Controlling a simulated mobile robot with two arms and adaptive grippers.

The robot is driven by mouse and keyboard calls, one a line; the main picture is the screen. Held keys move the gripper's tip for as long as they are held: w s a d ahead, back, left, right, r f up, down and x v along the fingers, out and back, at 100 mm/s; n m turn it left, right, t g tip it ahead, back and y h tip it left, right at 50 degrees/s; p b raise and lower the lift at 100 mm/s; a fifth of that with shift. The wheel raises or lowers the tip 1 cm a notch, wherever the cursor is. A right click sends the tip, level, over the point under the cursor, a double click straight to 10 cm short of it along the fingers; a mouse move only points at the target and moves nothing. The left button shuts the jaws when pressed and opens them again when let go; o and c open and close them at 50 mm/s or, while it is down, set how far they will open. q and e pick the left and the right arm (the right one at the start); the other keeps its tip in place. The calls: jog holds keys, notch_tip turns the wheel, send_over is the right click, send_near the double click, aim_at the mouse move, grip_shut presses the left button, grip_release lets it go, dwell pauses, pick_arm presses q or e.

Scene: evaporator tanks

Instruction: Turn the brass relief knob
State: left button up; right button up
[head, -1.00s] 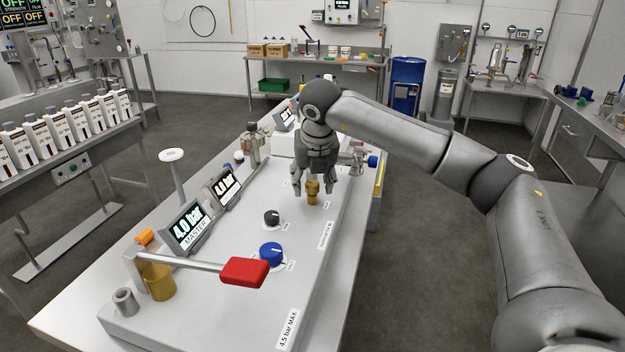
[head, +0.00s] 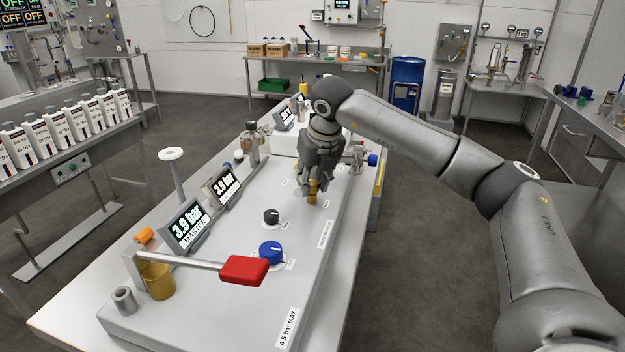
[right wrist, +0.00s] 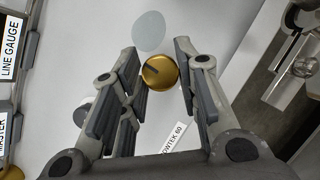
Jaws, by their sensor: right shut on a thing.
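The brass relief knob (head: 313,193) stands upright on the grey panel. My right gripper (head: 313,184) comes down over it from above and is shut on it. In the right wrist view the knob's round brass top (right wrist: 159,72), with a dark mark on it, sits between the fingertips of my right gripper (right wrist: 159,66). My left gripper is not in view.
A black knob (head: 271,217), a blue knob (head: 270,252) and a red-handled lever (head: 243,270) are on the panel nearer the front. A post with a white disc top (head: 172,154) rises at the left. A blue-capped valve (head: 371,161) is right of my gripper.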

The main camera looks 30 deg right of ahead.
jog(key=n+y, duration=0.1)
jog(key=n, duration=0.1)
jog(key=shift+d+n, duration=0.1)
jog(key=shift+n, duration=0.3)
jog(key=shift+n+y+p, duration=0.9)
jog(key=shift+n+p, duration=0.3)
jog(key=shift+n, duration=1)
jog(key=o, duration=1)
jog(key=v, duration=1.2)
jog(key=shift+w, duration=0.25)
jog(key=shift+d, duration=0.15)
